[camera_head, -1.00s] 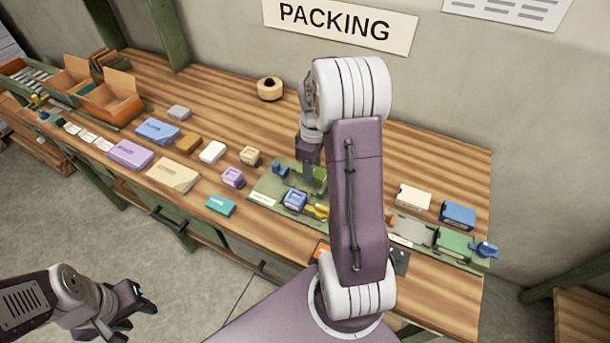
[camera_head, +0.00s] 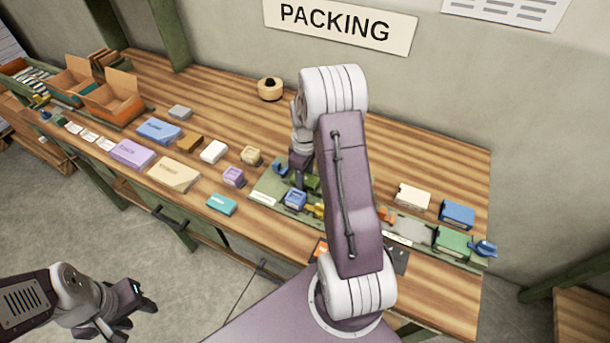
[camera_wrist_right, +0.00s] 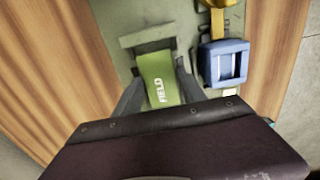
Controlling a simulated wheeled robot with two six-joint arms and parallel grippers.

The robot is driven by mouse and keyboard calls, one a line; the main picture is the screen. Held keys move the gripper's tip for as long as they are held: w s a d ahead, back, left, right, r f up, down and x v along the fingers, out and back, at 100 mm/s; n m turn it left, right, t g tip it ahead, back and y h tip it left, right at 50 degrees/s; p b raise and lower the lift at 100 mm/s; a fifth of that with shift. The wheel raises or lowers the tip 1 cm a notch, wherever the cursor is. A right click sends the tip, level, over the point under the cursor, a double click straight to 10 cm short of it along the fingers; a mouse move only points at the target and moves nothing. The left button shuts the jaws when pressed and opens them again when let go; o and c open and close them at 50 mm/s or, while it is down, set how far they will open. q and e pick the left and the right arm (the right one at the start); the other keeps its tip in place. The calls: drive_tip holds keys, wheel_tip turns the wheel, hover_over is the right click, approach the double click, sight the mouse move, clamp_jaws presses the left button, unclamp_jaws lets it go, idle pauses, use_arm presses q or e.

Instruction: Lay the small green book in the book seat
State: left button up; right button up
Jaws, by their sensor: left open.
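The small green book (camera_wrist_right: 157,80), marked FIELD, shows in the right wrist view between my right gripper's two fingers (camera_wrist_right: 160,85). The fingers lie close along both sides and look shut on it. Its near end is hidden by the gripper body. The book lies over a grey-green seat, whose raised end bar (camera_wrist_right: 148,38) shows just beyond the book; I cannot tell whether the book touches the seat floor. In the head view my right gripper (camera_head: 302,172) is low over the green board, with the book mostly hidden. My left gripper (camera_head: 135,310) is open and empty, off the table's front.
A blue block (camera_wrist_right: 224,65) sits just right of the book in the wrist view, with a yellow piece (camera_wrist_right: 220,18) beyond.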

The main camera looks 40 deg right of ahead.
drive_tip(key=shift+o, duration=0.5)
drive_tip(key=shift+r, duration=0.1)
wheel_tip(320, 180, up, 12)
drive_tip(key=s+a, duration=0.1)
drive_tip(key=a, duration=0.2)
drive_tip(key=s+a+f+m, duration=0.1)
drive_tip(key=a, duration=0.2)
drive_tip(key=s+a+f+m, duration=0.1)
drive_tip(key=a, duration=0.2)
drive_tip(key=shift+s+p, duration=0.2)
drive_tip(key=shift+p, duration=0.15)
drive_tip(key=s+a+f+m+t, duration=0.1)
drive_tip(key=s+a+f+m, duration=0.2)
drive_tip(key=s+a, duration=0.5)
drive_tip(key=shift+s+f+m, duration=0.2)
drive_tip(key=shift+s+m, duration=0.1)
drive_tip(key=shift+s, duration=0.25)
